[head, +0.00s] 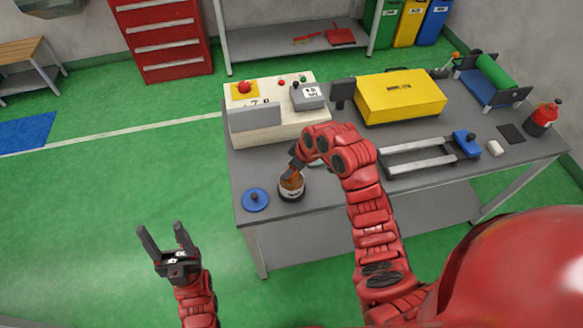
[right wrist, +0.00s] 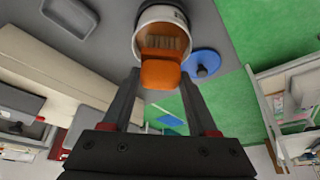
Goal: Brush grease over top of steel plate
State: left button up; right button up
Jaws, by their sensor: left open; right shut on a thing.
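My right gripper (head: 294,164) is shut on the brush, over the grease pot (head: 291,189) near the table's front left corner. In the right wrist view, the orange brush (right wrist: 160,73) is between the fingers, its bristles inside the rim of the pot (right wrist: 140,30). The blue lid (head: 256,200) lies on the table left of the pot and also shows in the right wrist view (right wrist: 202,64). My left gripper (head: 165,240) is open and empty over the floor, left of the table. I cannot tell which thing is the steel plate; a shallow grey rectangular piece (right wrist: 70,16) lies near the pot.
A cream machine (head: 290,128) with a red button stands behind the pot.

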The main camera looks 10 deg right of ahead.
jog(key=shift+s+f+b, duration=0.1)
jog(key=shift+b, duration=0.2)
dwell(0.9)
jog(key=shift+r+p, duration=0.4)
jog(key=shift+r, duration=0.55)
jog(key=shift+r+p, duration=0.75)
jog(key=shift+r, duration=1.9)
